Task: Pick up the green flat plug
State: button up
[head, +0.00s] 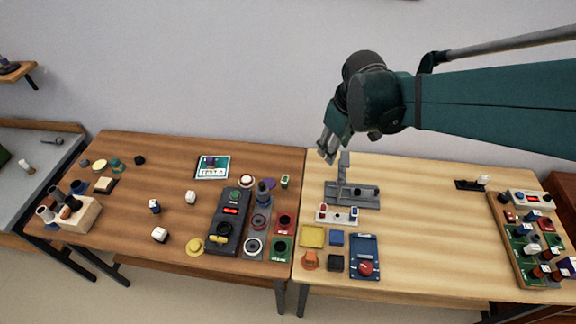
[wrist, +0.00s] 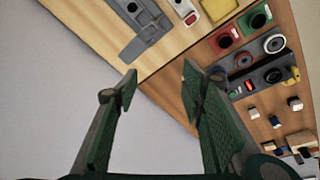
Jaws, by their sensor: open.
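My gripper (head: 326,150) is high over the back edge of the tables, near the seam between them, apart from everything. I cannot tell for sure which piece is the green flat plug. A small green and white piece (head: 285,181) stands at the back right of the brown table, below and left of my gripper. A round green piece (head: 116,165) is at the far left of that table. Both are too small to make out well.
A grey fixture with an upright post (head: 352,195) stands below my gripper. A dark panel with buttons (head: 229,222), a green socket block (head: 281,250) and a blue tray (head: 364,257) are nearer the front. A crowded board (head: 524,240) is at right. The pale table's middle right is clear.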

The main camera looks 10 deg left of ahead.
jog(key=w+a+f+n+g, duration=0.1)
jog(key=w+a+f+n, duration=0.2)
jog(key=w+a+f, duration=0.35)
jog(key=n+g+b, duration=0.2)
jog(key=n, duration=0.2)
send_over(285, 179)
jog(key=shift+h, duration=0.4)
jog(key=f, duration=1.2)
jog(key=shift+w+f, duration=0.1)
jog(key=shift+w, duration=0.2)
jog(key=shift+f, duration=0.1)
jog(key=shift+f, duration=1.3)
jog(key=shift+s+f, duration=0.1)
jog(key=shift+f, duration=0.05)
jog(key=shift+s+f+b, duration=0.15)
jog(key=shift+f+b, duration=0.35)
jog(key=shift+f, duration=1.95)
jog(key=shift+c, duration=0.7)
